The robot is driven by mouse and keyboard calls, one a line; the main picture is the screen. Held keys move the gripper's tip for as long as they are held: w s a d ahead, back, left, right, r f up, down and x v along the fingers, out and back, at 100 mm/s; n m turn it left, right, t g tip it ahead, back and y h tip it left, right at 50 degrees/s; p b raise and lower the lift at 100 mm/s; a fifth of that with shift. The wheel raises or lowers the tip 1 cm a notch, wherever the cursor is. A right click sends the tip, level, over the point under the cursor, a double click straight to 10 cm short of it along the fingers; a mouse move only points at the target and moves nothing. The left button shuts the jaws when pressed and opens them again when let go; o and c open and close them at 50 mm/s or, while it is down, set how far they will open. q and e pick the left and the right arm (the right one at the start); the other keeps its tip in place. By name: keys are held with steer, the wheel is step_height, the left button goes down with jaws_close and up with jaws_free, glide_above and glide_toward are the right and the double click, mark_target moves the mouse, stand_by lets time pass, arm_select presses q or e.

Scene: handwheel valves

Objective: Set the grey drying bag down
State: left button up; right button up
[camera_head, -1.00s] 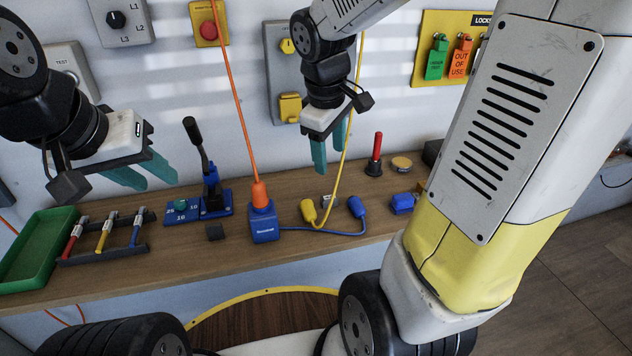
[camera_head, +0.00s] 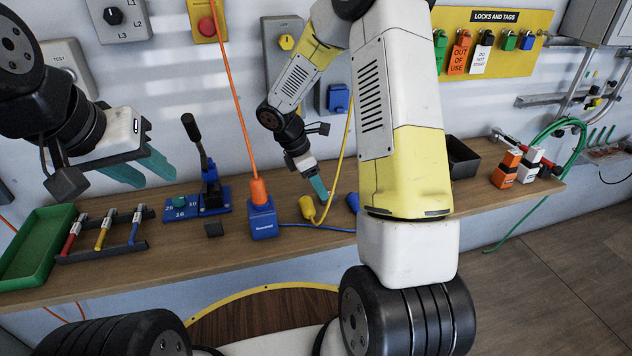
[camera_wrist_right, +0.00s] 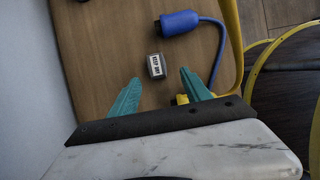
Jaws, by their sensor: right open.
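In the head view my right gripper (camera_head: 318,188) points down low over the bench beside the yellow plug, and I cannot make out the bag there. My left gripper (camera_head: 153,179) is open and empty above the bench at left.
On the wooden bench (camera_head: 130,262) stand a blue box (camera_head: 263,222) with an orange cable, a yellow plug (camera_head: 308,208), a blue plug (camera_wrist_right: 178,23), a green tray (camera_head: 35,245) and a tool rack (camera_head: 105,248). The wall is close behind the bench.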

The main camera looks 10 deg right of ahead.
steer(key=shift+w+x, duration=0.2)
steer(key=shift+x, duration=1.75)
jaws_close()
